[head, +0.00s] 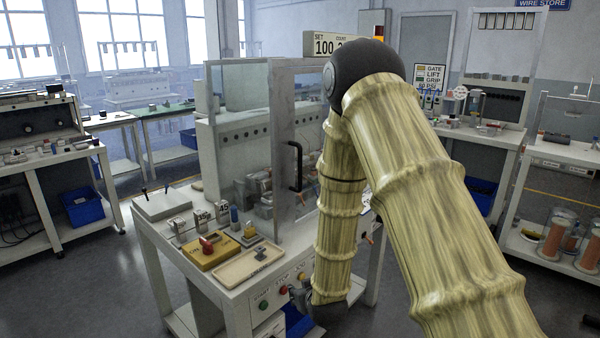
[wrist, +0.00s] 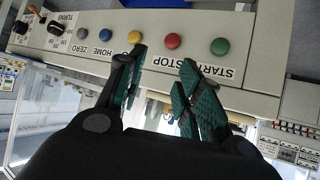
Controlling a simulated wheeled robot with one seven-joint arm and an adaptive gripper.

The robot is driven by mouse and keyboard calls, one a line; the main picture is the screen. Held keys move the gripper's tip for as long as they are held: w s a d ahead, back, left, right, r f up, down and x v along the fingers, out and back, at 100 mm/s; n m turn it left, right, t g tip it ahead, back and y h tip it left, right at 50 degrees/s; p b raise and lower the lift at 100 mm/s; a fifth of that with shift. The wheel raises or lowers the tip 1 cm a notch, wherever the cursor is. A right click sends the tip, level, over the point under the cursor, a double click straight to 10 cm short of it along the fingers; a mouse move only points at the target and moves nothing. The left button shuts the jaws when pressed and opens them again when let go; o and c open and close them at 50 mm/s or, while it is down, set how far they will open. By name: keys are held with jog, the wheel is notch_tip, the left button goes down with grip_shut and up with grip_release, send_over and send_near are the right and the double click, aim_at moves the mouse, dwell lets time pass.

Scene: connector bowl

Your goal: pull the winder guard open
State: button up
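The winder guard (head: 283,205) is a clear panelled enclosure with a pale grey frame on the winder bench. A black vertical bar handle (head: 296,167) is on its front, to the left of my arm in the head view. The guard looks closed, though my arm hides its right part. My gripper (wrist: 163,58) has green-padded fingers, spread apart with nothing between them. It is low by the front button panel (wrist: 190,75), which appears upside down in the wrist view, and away from the handle. The handle does not show clearly in the wrist view.
The bench front carries several coloured buttons, including a red one (wrist: 173,41) and a green one (wrist: 221,46). A beige tray (head: 232,276) and a yellow box (head: 207,252) stand on the bench before the guard. Open floor lies left of the bench.

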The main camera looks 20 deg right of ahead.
jog(key=w+d+r+t+h, duration=0.1)
jog(key=w+d+r+t, duration=0.1)
jog(key=w+r, duration=0.35)
jog(key=w+d+r+t, duration=0.1)
jog(key=w+d+r, duration=0.1)
jog(key=r, duration=0.7)
jog(key=m+t+h+b, duration=0.1)
jog(key=t, duration=0.2)
send_near(301, 169)
jog(key=w, duration=0.3)
jog(key=w+d+p, duration=0.1)
jog(key=w, duration=0.3)
jog(key=w+d, duration=0.1)
jog(key=w, duration=0.2)
jog(key=shift+w+f, duration=0.2)
jog(key=shift+w, duration=0.1)
grip_shut()
